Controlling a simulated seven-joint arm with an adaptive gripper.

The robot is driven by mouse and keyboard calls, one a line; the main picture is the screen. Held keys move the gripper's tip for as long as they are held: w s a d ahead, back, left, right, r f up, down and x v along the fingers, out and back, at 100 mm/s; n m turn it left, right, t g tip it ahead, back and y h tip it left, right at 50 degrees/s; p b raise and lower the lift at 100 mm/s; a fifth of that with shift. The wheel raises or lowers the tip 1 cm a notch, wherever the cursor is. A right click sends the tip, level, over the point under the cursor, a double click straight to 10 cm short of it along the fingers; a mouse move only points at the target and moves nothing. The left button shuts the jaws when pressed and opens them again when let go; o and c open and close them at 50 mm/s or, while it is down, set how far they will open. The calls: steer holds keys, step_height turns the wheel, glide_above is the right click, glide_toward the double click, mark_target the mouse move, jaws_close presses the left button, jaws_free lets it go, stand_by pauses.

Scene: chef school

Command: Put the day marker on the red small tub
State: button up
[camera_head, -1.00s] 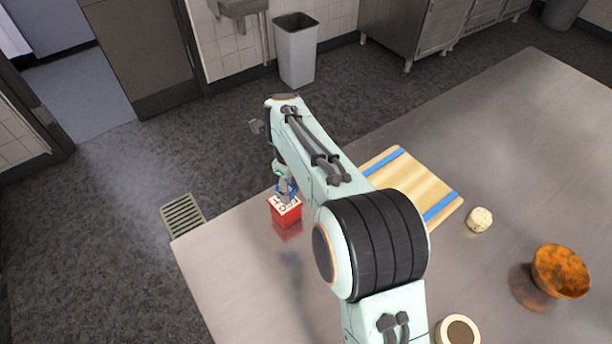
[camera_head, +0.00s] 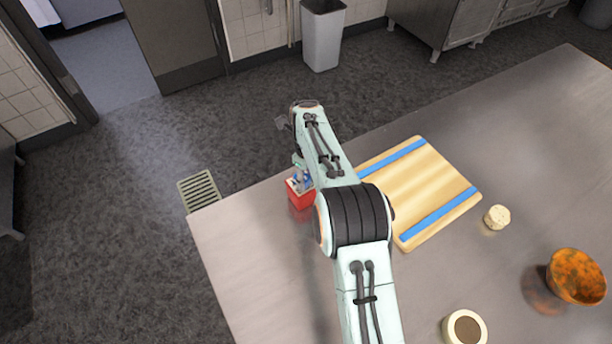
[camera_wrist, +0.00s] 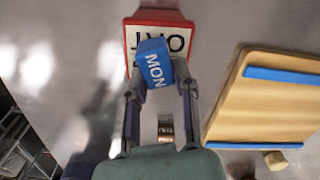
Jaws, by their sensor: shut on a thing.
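The red small tub (camera_head: 301,200) stands near the left end of the metal counter in the head view. In the wrist view the tub (camera_wrist: 187,17) shows a white top label with dark letters, partly covered. The day marker (camera_wrist: 153,66) is a blue block with "MON" in white. My gripper (camera_wrist: 160,88) is shut on the marker, one finger on each side. The marker overlaps the tub's label in the wrist view; I cannot tell whether it touches the tub. In the head view my gripper (camera_head: 303,176) is over the tub, partly hidden by my arm.
A wooden board (camera_head: 418,188) with blue stripes lies right of the tub. The counter (camera_head: 255,240) in front of the tub is clear.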

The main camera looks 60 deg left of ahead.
steer(key=o, duration=0.9)
steer(key=shift+o, duration=0.2)
steer(key=shift+r, duration=0.1)
